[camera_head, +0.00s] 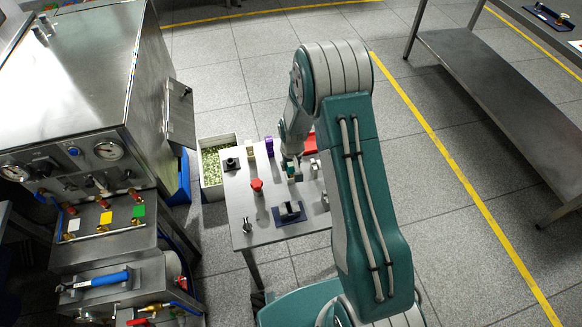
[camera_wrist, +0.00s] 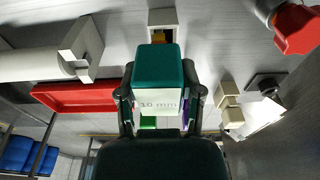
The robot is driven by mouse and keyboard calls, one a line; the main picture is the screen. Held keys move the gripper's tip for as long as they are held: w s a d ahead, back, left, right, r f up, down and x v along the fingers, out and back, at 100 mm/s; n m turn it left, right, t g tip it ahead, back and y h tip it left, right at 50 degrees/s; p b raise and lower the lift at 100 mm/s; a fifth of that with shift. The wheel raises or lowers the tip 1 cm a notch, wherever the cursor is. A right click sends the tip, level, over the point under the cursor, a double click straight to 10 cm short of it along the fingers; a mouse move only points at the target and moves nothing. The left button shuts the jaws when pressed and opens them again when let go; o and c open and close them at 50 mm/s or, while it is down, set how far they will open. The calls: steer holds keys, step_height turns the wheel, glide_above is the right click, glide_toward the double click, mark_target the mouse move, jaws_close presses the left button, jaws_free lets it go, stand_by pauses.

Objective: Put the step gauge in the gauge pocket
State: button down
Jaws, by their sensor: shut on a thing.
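My gripper (camera_wrist: 160,102) is shut on a dark green block with a white label reading "10 mm" (camera_wrist: 159,68), which I take to be the step gauge. A finger lies on each side of it in the wrist view. In the head view my gripper (camera_head: 291,170) is over the grey table, with the small green block (camera_head: 291,178) under it, partly hidden by the arm. I cannot tell whether the block touches the table. A dark blue fixture (camera_head: 289,213) lies nearer the table's front. I cannot tell for sure which part is the gauge pocket.
The table (camera_head: 246,205) carries a red-topped item (camera_head: 257,185), a purple item (camera_head: 269,146) and a black piece (camera_head: 231,164). A red tray (camera_wrist: 80,96) lies beside my gripper. A steel cabinet (camera_head: 75,75) and a bin (camera_head: 212,185) stand left of the table.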

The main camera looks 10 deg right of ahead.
steer(key=shift+f, duration=0.65)
steer(key=shift+a, duration=0.35)
steer(key=shift+c, duration=1.3)
jaws_free()
steer(key=shift+d, duration=0.15)
